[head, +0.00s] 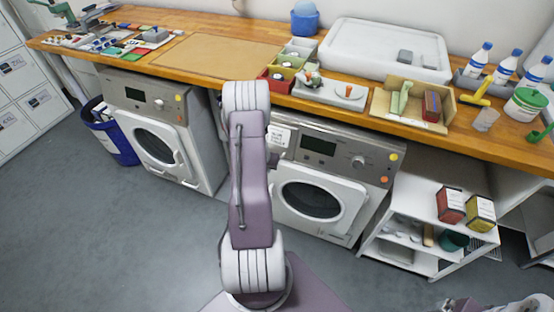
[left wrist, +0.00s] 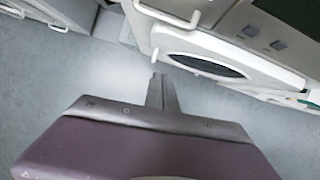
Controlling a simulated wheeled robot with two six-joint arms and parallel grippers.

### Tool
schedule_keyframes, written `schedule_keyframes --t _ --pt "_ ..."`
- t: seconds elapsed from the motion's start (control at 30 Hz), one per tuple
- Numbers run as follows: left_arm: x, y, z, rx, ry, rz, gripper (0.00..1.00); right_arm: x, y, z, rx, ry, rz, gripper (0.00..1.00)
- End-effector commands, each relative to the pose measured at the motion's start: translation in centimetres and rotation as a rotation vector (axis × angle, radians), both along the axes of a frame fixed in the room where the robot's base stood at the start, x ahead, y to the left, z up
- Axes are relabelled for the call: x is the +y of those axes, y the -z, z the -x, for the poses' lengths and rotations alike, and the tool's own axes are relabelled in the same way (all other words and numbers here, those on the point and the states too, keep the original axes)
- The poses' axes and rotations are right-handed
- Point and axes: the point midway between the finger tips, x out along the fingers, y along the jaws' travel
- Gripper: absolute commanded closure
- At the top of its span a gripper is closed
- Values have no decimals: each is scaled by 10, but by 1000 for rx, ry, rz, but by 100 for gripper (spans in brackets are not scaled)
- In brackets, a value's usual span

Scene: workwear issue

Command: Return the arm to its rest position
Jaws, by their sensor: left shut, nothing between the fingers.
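My left gripper (left wrist: 160,90) shows in the left wrist view with its fingers together and nothing between them. It is over the grey floor, near the front of a white washing machine (left wrist: 190,45), with no visible contact. In the head view my left arm stands in the middle, in front of the worktop and between two washing machines. Its gripper cannot be made out clearly there.
A wooden worktop (head: 225,54) runs along the back with trays, bottles and boxes. Washing machines (head: 160,130) and (head: 325,175) stand below it. A blue bin (head: 118,143) is at left, a white shelf (head: 410,215) at right. The floor (head: 110,240) at left is clear.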

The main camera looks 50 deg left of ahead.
Motion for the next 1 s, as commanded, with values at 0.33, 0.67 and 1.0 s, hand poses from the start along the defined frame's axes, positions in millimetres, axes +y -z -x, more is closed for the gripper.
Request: schedule_keyframes --t 0.33,0.67,1.0 --pt "-10 -6 -13 -4 37 -5 100 0 -4 0 0 0 0 7" --pt "-178 -184 -137 -246 144 -22 100 0 -39 0 0 0 0 7" --pt "-320 -211 38 -174 -1862 636 100 0 -54 0 0 0 0 7"
